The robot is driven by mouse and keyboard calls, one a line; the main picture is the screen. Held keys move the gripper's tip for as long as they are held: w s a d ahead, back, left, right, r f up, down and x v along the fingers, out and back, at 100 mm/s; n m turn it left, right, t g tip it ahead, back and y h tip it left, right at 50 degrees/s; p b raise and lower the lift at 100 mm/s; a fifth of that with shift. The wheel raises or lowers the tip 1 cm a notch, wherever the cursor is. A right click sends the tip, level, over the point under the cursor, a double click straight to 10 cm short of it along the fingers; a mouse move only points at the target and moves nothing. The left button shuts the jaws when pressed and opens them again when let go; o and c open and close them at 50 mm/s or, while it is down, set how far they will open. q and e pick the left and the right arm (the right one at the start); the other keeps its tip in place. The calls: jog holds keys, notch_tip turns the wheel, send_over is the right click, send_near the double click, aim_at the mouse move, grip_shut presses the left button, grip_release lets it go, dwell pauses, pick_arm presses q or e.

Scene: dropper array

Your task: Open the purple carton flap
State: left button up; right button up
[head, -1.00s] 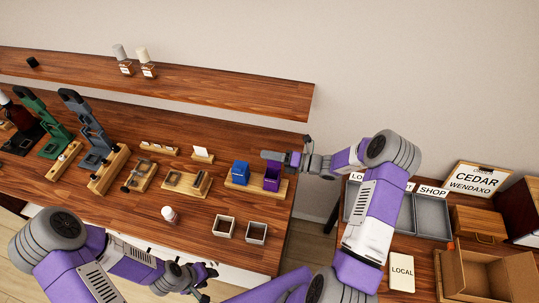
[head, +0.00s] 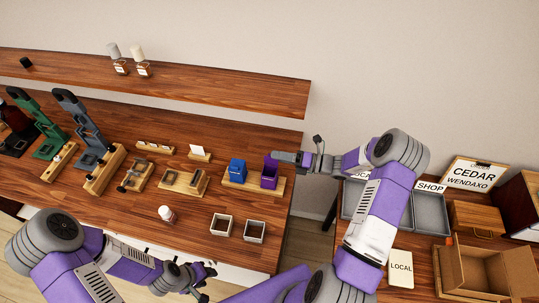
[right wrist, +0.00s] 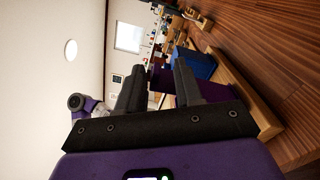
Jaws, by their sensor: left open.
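The purple carton (head: 269,180) stands at the right end of a wooden holder, beside a blue carton (head: 237,171). A purple panel rises at its top, and the flap looks raised there. My right gripper (head: 276,157) is at the carton's upper right. In the right wrist view, its two dark fingers (right wrist: 160,85) stand apart, with the purple carton (right wrist: 161,78) showing between and beyond them. Whether a finger touches the flap I cannot tell. My left gripper (head: 208,282) is open and empty near the table's front edge.
The wooden holder (head: 230,185) sits near the table's right end. A gap separates this table from the right one, which holds grey trays (head: 431,214) and an open cardboard box (head: 480,270).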

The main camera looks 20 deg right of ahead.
jog(key=v, duration=0.3)
dwell(0.5)
